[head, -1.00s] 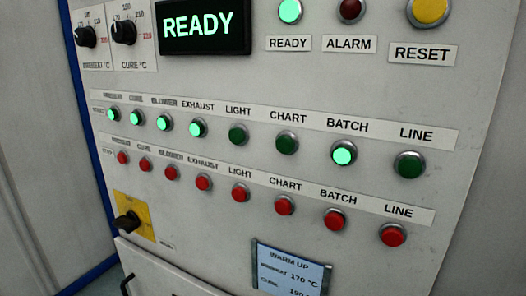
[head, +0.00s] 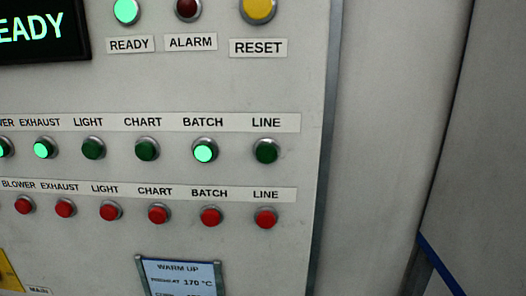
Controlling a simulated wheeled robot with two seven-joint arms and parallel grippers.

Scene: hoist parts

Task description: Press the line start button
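The green button under the upper LINE label (head: 267,151) is dark and unlit, at the right end of the green row. Below it, at the right end of the red row, is a red LINE button (head: 266,218). The lit green BATCH button (head: 205,151) is just left of the green LINE button. Neither of my grippers is in the head view.
The panel (head: 300,90) ends at a vertical edge right of the LINE buttons, with a plain grey wall beyond. The yellow RESET button (head: 258,10) is above, and a WARM UP card (head: 182,278) is below. Nothing stands before the buttons.

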